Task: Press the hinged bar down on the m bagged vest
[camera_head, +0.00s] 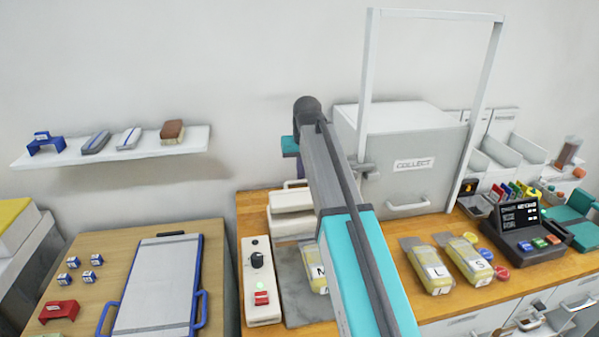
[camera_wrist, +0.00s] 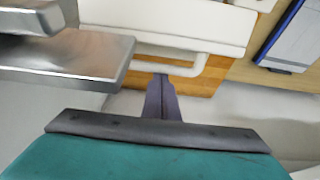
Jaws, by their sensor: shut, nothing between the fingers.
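The m bagged vest (camera_head: 315,266) is a yellow pack in clear wrap. It lies on a grey plate (camera_head: 294,290), its label partly hidden by my arm. Behind the plate stands a white press unit whose bar (camera_head: 291,201) has a loop handle (camera_head: 295,183) at the wall side. The bar and its handle (camera_wrist: 198,66) also show in the wrist view. My gripper (camera_wrist: 161,78) is shut and empty, its fingertips close to the handle. I cannot tell whether they touch it.
A control box (camera_head: 262,285) with a black knob and a red switch stands left of the plate. The L pack (camera_head: 430,266) and S pack (camera_head: 470,262) lie to the right. A grey COLLECT cabinet (camera_head: 408,185) stands behind.

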